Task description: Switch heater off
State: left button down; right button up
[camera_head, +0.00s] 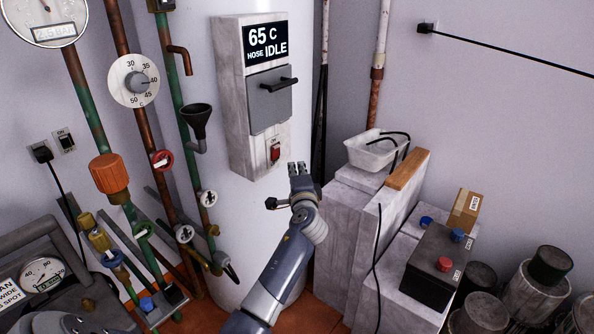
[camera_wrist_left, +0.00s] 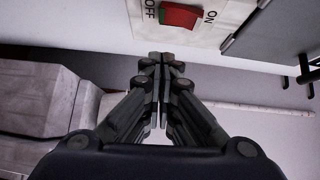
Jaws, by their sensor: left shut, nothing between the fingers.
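The heater box (camera_head: 251,95) is a pale, worn panel on the white tank, with a display reading "65 C HOSE IDLE". Its red rocker switch (camera_head: 275,152) sits near the bottom, below a grey door. The switch also shows at the top of the left wrist view (camera_wrist_left: 182,16), between ON and OFF labels; I cannot tell which side is pressed. My left gripper (camera_head: 298,167) is shut and empty, just right of and slightly below the switch in the head view, apart from it. In the wrist view the closed fingertips (camera_wrist_left: 161,60) lie below the switch. My right gripper is not in view.
The grey door (camera_head: 270,98) has a black protruding handle (camera_head: 279,85) above the switch. Pipes with valves and a black funnel (camera_head: 195,120) stand left. A white basin (camera_head: 372,152), a black battery (camera_head: 438,265) and several tins (camera_head: 535,292) are at the right.

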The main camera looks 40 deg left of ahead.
pick_arm(q)
jog(key=f+b+v, duration=0.1)
jog(key=v, duration=0.8)
jog(key=shift+s+a+f, duration=0.15)
jog(key=shift+a+f, duration=0.05)
jog(key=shift+f, duration=0.05)
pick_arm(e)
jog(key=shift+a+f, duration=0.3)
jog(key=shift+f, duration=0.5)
